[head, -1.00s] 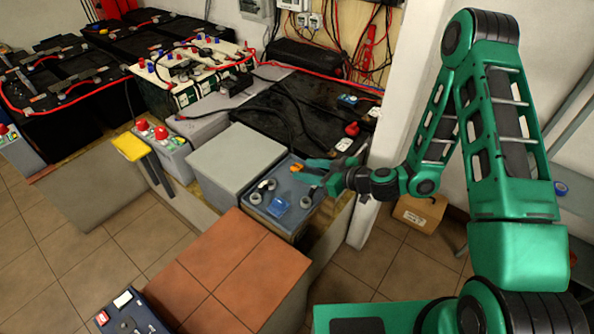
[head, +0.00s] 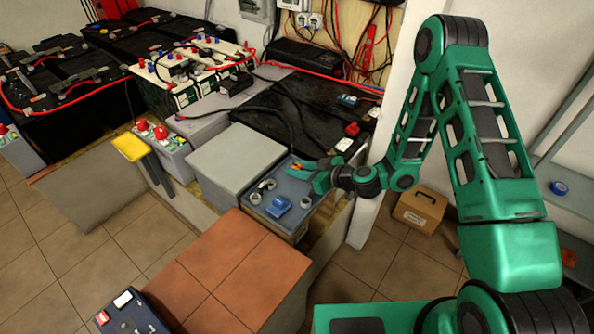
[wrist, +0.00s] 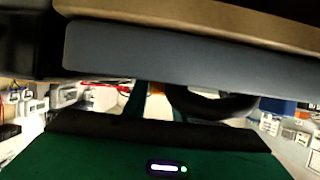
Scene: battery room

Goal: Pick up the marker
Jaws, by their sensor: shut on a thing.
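My gripper (head: 306,168) is over the right rear part of a grey-blue battery top (head: 262,208). Its teal jaws are shut on a small orange thing, which I take to be the marker (head: 296,166). Only a short orange part shows in the head view, and the jaws hide the rest. In the wrist view a speck of orange (wrist: 157,88) shows between the fingers, beyond my green gripper body. I cannot tell whether the marker touches the battery top.
A blue object (head: 279,206) and dark round posts stand on the same battery top. A plain grey box (head: 236,160) adjoins it on the left. A tiled block (head: 235,270) is in front. A white wall post (head: 395,110) and a carton (head: 420,208) are to the right.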

